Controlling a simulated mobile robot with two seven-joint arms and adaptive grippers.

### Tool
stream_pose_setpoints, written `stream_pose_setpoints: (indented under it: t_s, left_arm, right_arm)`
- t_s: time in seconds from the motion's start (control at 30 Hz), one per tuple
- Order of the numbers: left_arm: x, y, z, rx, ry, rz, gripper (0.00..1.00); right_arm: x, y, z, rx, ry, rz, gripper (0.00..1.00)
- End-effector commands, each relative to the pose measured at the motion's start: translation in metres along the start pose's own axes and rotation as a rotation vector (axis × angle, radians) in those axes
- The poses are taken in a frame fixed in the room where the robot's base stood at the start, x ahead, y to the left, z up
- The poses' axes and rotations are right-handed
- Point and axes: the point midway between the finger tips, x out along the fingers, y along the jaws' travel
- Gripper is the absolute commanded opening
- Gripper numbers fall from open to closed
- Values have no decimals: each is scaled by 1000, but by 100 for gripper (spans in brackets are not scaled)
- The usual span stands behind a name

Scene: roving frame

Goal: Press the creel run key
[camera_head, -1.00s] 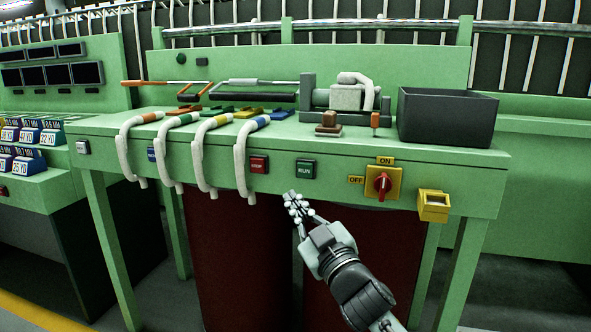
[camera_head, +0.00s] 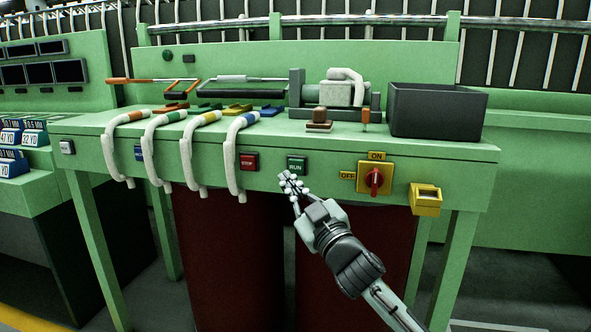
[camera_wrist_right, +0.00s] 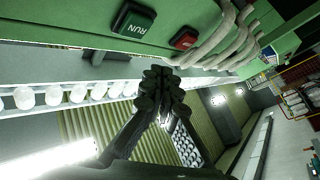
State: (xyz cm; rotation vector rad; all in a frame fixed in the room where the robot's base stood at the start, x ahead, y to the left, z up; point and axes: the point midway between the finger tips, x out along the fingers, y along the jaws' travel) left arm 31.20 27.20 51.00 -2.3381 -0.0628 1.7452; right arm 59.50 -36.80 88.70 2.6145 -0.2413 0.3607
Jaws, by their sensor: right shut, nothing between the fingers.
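The green RUN key (camera_head: 297,165) sits on the front panel of the green creel table (camera_head: 330,178). It also shows at the top of the right wrist view (camera_wrist_right: 133,24), with the red STOP key beside it (camera_wrist_right: 184,40). In the head view the STOP key (camera_head: 249,162) is left of RUN. My right gripper (camera_head: 290,182) is shut and empty, its fingertips just below the RUN key. In the wrist view the fingertips (camera_wrist_right: 160,88) show apart from the key in the picture; the exact gap in depth is unclear. My left gripper is not in view.
A red ON/OFF switch (camera_head: 375,180) on a yellow plate and a yellow box (camera_head: 426,199) are to the right. White hoses (camera_head: 230,160) hang over the front edge at left. A dark bin (camera_head: 437,112) stands on the table. Dark red panels (camera_head: 230,260) are below.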

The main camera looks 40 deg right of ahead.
Motion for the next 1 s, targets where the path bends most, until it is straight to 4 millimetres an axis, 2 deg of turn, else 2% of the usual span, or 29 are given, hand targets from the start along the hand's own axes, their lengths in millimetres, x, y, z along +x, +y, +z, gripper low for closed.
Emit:
stream_pose_setpoints:
  t_s: [0.17, 0.4, 0.57, 1.0]
  left_arm:
    - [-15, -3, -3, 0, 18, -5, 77]
    - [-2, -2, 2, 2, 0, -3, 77]
    - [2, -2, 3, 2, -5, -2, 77]
    - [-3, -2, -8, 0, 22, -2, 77]
  right_arm:
    - [18, 14, 11, 0, 0, 2, 0]
    - [29, 22, 20, 1, 0, 1, 0]
    - [30, 23, 22, 1, 0, 1, 0]
    - [30, 22, 22, 1, 0, 0, 0]
